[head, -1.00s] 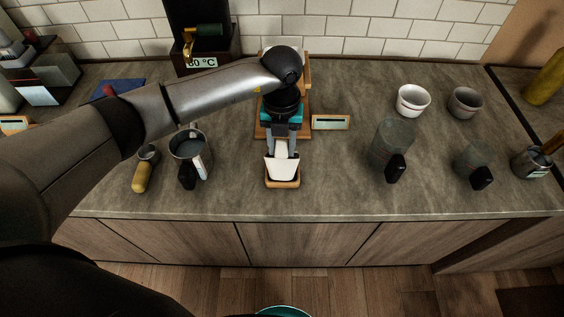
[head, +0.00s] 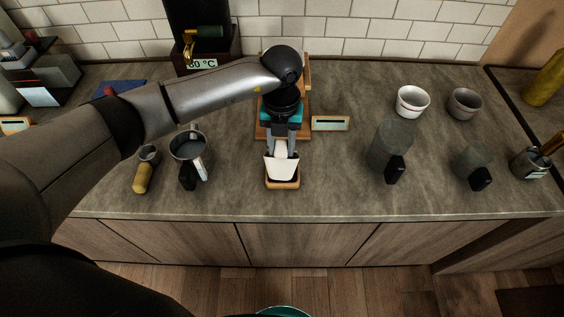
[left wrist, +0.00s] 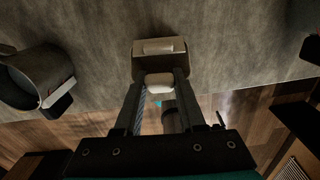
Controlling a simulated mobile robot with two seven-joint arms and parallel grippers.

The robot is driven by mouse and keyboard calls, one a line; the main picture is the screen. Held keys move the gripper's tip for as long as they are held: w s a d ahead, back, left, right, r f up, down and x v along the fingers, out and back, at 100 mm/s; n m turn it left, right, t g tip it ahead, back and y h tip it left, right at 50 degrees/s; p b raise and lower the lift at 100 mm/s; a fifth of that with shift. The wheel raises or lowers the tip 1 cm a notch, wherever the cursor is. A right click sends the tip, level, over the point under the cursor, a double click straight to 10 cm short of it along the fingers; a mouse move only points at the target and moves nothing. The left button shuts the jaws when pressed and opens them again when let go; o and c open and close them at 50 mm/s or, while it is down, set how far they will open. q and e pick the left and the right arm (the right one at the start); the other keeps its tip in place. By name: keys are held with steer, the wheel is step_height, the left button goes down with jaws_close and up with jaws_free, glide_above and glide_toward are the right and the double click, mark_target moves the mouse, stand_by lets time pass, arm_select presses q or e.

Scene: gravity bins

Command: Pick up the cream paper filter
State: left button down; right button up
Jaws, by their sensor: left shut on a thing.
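The cream paper filter (head: 281,170) is a pale piece, wider at its lower end, at a small wooden holder (head: 284,184) near the counter's front edge. My left gripper (head: 282,154) points down from above and is shut on the filter's upper part. In the left wrist view, the filter (left wrist: 159,83) shows as a pale block between the two fingers, with the holder (left wrist: 160,67) just beyond it. I cannot tell whether the filter still touches the holder. My right gripper is not in view.
A metal pitcher (head: 188,147) and a yellow-handled tool (head: 143,174) stand left of the gripper. A small sign (head: 331,123) and a wooden stand are behind. Right are a glass carafe (head: 389,146), a smaller one (head: 473,163) and cups (head: 412,101). The counter between holder and carafe is clear.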

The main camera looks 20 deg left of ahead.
arm_select(q)
steer(key=shift+r+p, duration=0.45)
steer(key=shift+r, duration=0.3)
steer(key=shift+r+p, duration=2)
steer(key=shift+r, duration=0.55)
